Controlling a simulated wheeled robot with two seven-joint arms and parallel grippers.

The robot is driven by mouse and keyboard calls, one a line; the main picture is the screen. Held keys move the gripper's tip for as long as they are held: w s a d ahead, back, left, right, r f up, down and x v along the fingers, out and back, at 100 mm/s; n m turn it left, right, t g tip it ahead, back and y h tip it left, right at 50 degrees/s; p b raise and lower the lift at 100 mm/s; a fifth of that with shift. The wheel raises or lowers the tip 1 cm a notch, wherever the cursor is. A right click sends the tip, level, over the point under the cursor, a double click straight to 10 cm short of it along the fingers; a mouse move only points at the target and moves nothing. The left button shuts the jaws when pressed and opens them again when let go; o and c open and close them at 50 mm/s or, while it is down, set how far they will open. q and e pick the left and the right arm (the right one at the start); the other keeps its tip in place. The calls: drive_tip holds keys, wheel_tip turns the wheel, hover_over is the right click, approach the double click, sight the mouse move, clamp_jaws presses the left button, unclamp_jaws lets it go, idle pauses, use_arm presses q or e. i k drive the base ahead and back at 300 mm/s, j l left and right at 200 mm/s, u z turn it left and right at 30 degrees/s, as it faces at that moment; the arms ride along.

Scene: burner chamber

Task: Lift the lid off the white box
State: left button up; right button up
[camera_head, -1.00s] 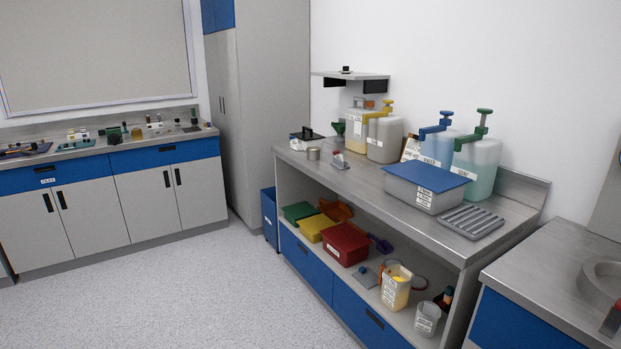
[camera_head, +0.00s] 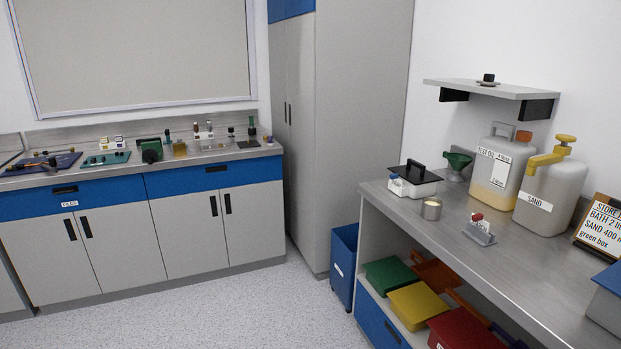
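A white box (camera_head: 407,188) with a black lid (camera_head: 415,173) stands on the far left end of the steel bench at right. The lid sits on the box and has a black handle on top. Neither of my grippers shows in the head view.
Beside the box are a small metal cup (camera_head: 431,209), a green funnel (camera_head: 457,163) and a small stand with a red knob (camera_head: 479,231). A test oil jug (camera_head: 492,176) and a sand jug (camera_head: 549,197) stand behind. A wall shelf (camera_head: 490,89) hangs above. The floor (camera_head: 230,315) is clear.

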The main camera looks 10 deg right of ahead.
sight(414, 173)
drive_tip(key=i+j+z, duration=0.15)
drive_tip(key=i+z, duration=0.25)
drive_tip(key=i, duration=0.2)
drive_tip(key=i+j+z, duration=0.3)
drive_tip(key=i+z, duration=0.15)
drive_tip(key=i+j+z, duration=0.4)
drive_tip(key=i, duration=0.25)
drive_tip(key=j, duration=0.1)
